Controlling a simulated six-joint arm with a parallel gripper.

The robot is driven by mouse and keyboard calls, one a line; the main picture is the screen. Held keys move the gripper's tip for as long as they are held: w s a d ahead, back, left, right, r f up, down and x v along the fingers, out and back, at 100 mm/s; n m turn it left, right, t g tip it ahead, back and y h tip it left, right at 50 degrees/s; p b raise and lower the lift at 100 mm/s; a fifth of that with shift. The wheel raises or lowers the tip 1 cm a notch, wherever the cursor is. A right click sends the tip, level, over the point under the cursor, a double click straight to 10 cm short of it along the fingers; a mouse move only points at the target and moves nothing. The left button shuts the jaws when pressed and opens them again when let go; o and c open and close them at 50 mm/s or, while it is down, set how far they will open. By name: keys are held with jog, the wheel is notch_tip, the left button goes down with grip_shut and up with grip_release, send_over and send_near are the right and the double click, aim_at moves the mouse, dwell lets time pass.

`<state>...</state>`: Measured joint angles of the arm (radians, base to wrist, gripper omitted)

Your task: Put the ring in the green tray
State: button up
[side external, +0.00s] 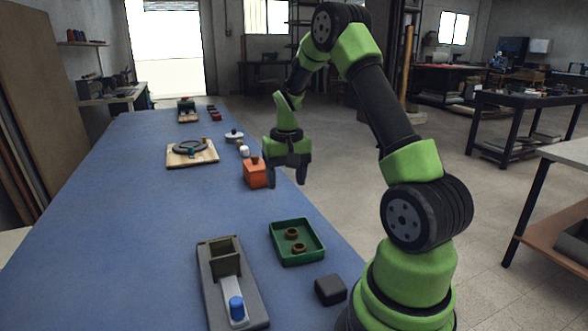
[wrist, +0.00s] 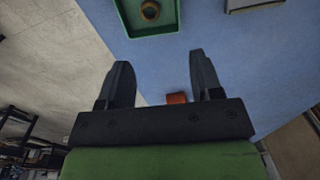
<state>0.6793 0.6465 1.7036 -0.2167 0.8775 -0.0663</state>
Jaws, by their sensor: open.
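The green tray (side external: 320,252) stands near the table's right edge, in front of my gripper. Two small brown ring-like pieces (side external: 291,233) lie in it; one shows inside the tray's corner in the wrist view (wrist: 150,10). A larger dark grey ring-shaped piece (side external: 190,147) lies on a wooden board farther back on the left. I cannot tell which of these the task means by the ring. My gripper (side external: 286,184) is open and empty, pointing down above the table's right edge, beyond the tray. Its two fingers stand apart in the wrist view (wrist: 160,60).
An orange block (side external: 255,175) with a brown top piece stands just left of my gripper. A grey fixture (side external: 215,295) with a blue cylinder (side external: 236,309) is left of the tray. A dark block (side external: 330,290) is near the front edge. The table's left side is clear.

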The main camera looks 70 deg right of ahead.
jog(key=s+a+r+n+t, duration=0.2)
jog(key=a+r+n+t, duration=0.1)
jog(key=a+r, duration=1.05)
jog(key=s+a+r+n+t+y, duration=0.2)
jog(key=s+a+t, duration=0.1)
jog(key=s+a, duration=0.7)
jog(key=shift+s+a+r+n+t, duration=0.2)
jog(key=shift+a+r+n+t, duration=0.1)
jog(key=shift+a+n+t, duration=0.1)
jog(key=shift+d, duration=0.1)
